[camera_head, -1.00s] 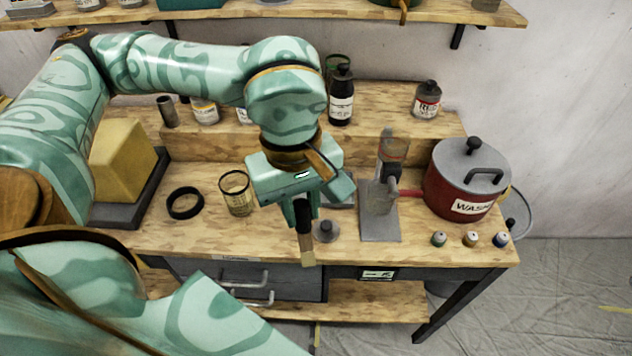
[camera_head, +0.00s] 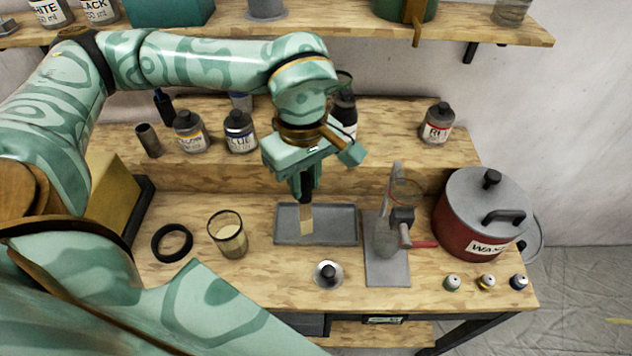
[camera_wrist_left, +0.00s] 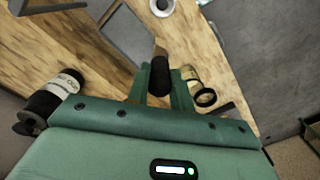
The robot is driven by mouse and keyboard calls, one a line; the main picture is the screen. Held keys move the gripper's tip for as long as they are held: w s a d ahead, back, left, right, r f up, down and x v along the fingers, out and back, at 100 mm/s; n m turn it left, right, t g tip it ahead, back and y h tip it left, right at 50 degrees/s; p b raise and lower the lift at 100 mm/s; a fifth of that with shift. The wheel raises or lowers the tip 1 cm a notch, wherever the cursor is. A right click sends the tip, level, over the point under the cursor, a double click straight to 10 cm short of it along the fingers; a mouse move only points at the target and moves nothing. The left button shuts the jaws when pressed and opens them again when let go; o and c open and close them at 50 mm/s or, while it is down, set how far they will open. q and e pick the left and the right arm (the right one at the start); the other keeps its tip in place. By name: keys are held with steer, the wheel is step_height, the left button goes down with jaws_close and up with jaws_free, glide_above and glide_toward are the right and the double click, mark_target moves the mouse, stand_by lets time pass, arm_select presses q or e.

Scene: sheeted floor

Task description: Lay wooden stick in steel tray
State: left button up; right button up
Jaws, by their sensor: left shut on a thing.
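The wooden stick is pale at its lower end (camera_head: 306,218) and dark where my left gripper (camera_head: 304,190) is shut on it. It hangs roughly upright, pale end down. In the head view that end overlaps the left part of the grey steel tray (camera_head: 340,228); its height above the tray is hard to judge. The tray lies flat and looks empty on the bench. In the left wrist view the stick (camera_wrist_left: 160,50) stands out between the fingers of my left gripper (camera_wrist_left: 160,88), beside the tray (camera_wrist_left: 136,40). My right gripper is not in view.
A glass jar (camera_head: 229,236) and black ring (camera_head: 172,243) stand left of the tray. A grey stand (camera_head: 388,262) and red pot (camera_head: 470,230) are at its right. Bottles (camera_head: 240,132) line the raised shelf behind.

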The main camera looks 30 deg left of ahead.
arm_select(q)
steer(key=w+a+f, duration=0.2)
steer(key=w+f, duration=0.6)
steer(key=f, duration=0.2)
steer(key=shift+a+f, duration=0.25)
steer(key=shift+a, duration=0.15)
steer(key=shift+f, duration=0.1)
steer(key=o, duration=0.9)
step_height(320, 180, up, 12)
steer(key=shift+r, duration=0.15)
